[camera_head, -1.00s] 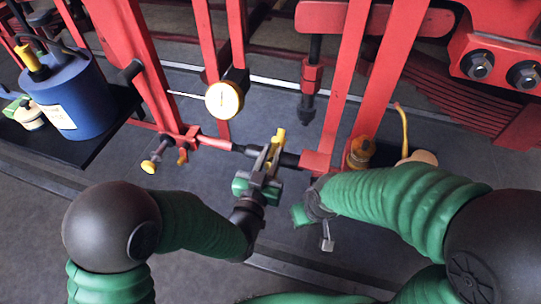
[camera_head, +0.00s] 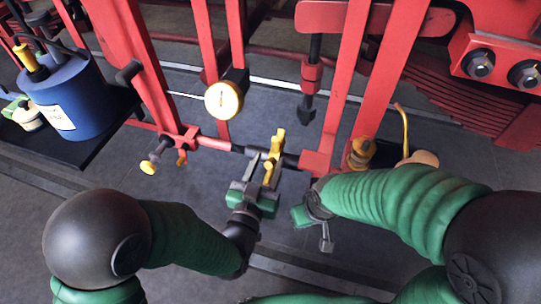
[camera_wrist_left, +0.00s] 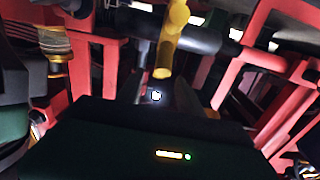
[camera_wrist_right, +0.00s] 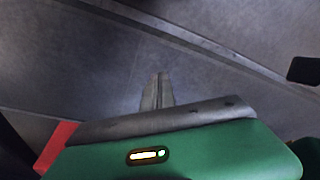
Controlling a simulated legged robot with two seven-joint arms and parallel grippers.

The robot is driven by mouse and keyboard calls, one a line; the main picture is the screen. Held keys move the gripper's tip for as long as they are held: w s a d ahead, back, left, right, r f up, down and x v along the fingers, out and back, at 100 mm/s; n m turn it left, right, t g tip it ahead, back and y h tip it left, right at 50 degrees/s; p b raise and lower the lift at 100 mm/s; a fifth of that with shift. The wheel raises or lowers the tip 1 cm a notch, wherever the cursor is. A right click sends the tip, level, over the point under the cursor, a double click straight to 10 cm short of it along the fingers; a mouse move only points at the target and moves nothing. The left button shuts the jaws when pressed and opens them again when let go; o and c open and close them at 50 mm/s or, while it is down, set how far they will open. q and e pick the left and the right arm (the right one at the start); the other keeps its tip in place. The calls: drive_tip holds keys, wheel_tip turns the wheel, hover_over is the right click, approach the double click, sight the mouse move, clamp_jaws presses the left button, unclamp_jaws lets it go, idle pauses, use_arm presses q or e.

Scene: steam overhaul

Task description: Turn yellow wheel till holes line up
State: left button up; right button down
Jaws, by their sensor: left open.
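The yellow wheel (camera_head: 276,145) shows nearly edge-on, on a dark horizontal shaft between red frame posts. In the left wrist view it is a yellow curved piece (camera_wrist_left: 170,40) straight ahead. My left gripper (camera_head: 261,170) is open, with its fingers beside the wheel's lower part; I cannot tell whether they touch it. My right gripper (camera_head: 326,240) is low, right of the left one and away from the wheel. In the right wrist view its fingers (camera_wrist_right: 157,90) lie together, with nothing between them. I cannot make out any holes.
A round yellow-rimmed gauge (camera_head: 223,100) hangs above the shaft. A small yellow-ended knob (camera_head: 148,167) sticks out at left. A blue can (camera_head: 75,95) stands on a dark shelf. A brass fitting (camera_head: 361,153) is at right. The grey floor below is open.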

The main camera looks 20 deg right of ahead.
use_arm(q)
drive_tip(key=v, duration=0.3)
drive_tip(key=b, duration=0.2)
approach(268, 180)
drive_tip(key=x, duration=0.3)
drive_tip(key=f+x, duration=0.1)
drive_tip(key=x, duration=0.1)
drive_tip(key=shift+w, duration=0.3)
drive_tip(key=x, duration=0.5)
drive_tip(key=shift+d+f, duration=0.1)
drive_tip(key=shift+d, duration=0.05)
clamp_jaws()
idle(0.6)
